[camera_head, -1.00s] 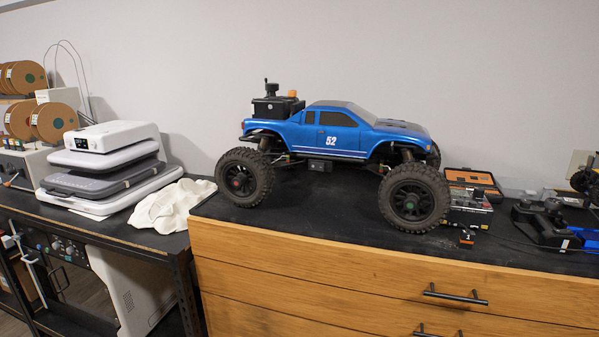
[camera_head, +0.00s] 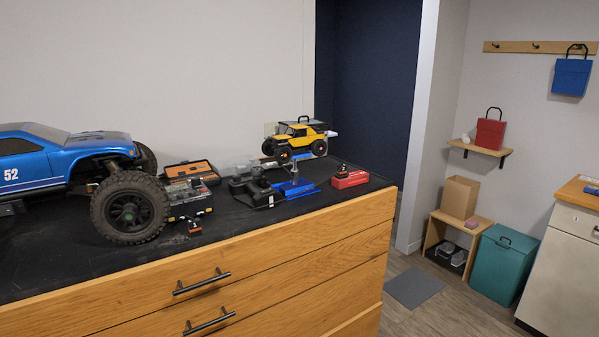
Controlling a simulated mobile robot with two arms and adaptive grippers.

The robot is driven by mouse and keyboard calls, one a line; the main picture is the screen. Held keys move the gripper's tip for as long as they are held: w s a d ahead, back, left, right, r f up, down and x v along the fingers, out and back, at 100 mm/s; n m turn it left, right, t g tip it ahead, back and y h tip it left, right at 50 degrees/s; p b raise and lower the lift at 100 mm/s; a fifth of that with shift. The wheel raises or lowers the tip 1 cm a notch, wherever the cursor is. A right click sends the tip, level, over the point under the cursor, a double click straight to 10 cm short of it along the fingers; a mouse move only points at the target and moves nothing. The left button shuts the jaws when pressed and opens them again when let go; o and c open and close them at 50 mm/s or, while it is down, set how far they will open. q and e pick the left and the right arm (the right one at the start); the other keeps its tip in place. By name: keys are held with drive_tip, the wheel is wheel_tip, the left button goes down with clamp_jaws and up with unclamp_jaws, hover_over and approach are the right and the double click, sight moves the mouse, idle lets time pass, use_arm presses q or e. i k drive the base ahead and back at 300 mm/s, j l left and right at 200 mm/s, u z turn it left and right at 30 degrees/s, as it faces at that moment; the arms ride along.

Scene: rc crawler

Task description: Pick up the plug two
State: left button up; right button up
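I cannot tell for sure which thing is plug two. A small black and orange connector-like piece (camera_head: 194,228) lies on the black top of the wooden drawer unit (camera_head: 290,262), near its front edge by the big wheel. Another small dark piece with orange (camera_head: 343,169) sits at the red block (camera_head: 350,180) near the right end of the top. Neither of my grippers is in view.
A blue truck (camera_head: 60,160) stands at the left. Open floor (camera_head: 400,318) lies to the right.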

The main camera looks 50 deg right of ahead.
sight(343, 171)
drive_tip(key=z, duration=1.85)
drive_tip(key=i+l, duration=0.3)
